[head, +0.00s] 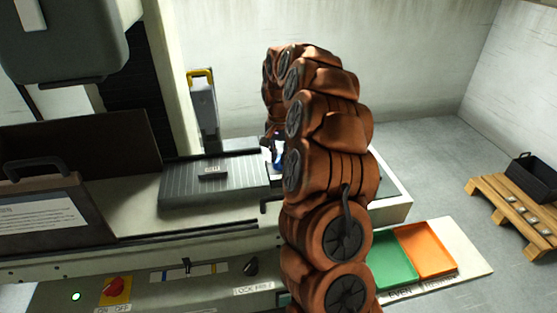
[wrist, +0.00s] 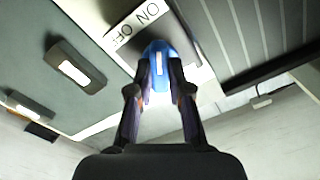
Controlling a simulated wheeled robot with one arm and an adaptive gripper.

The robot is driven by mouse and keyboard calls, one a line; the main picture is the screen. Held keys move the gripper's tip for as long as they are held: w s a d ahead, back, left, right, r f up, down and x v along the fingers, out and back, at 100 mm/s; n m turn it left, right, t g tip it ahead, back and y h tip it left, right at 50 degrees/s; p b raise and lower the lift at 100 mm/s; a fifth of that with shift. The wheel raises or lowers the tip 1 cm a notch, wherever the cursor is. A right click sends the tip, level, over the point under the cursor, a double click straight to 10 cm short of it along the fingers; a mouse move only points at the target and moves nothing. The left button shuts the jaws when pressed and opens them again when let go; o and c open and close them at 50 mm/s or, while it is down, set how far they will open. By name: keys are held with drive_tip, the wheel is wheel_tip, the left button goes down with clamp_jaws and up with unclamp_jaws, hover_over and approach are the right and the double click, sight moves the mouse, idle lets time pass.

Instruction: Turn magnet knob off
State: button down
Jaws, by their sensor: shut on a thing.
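The magnet knob is blue with a white stripe (wrist: 158,60), beside a white ON/OFF label (wrist: 137,24) in the wrist view. My gripper (wrist: 160,90) has its two fingers around the knob, one on each side, and is shut on it. I cannot tell which word the stripe points to. In the head view a bit of the blue knob (head: 279,160) shows at the right end of the grey ribbed magnet plate (head: 180,188), and my arm hides most of my gripper there.
The front panel has a red rotary switch (head: 116,287) on yellow and a black knob (head: 251,266) near a LOCK/FREE label. A green tray (head: 393,262) and an orange tray (head: 428,250) lie at right. A pallet (head: 510,215) with a black bin (head: 533,177) stands on the floor.

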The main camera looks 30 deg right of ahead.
sight(278, 158)
drive_tip(key=n+b, duration=0.2)
drive_tip(key=n, duration=0.1)
drive_tip(key=shift+w+f+n, duration=0.1)
drive_tip(key=shift+n, duration=0.3)
drive_tip(key=n+b, duration=0.2)
drive_tip(key=n, duration=0.1)
drive_tip(key=shift+n, duration=0.3)
drive_tip(key=n, duration=0.4)
drive_tip(key=shift+r+b, duration=0.2)
drive_tip(key=shift+b, duration=0.15)
drive_tip(key=shift+n, duration=2.1)
drive_tip(key=c, duration=1.1)
unclamp_jaws()
drive_tip(key=shift+r, duration=5.95)
drive_tip(key=shift+a, duration=0.1)
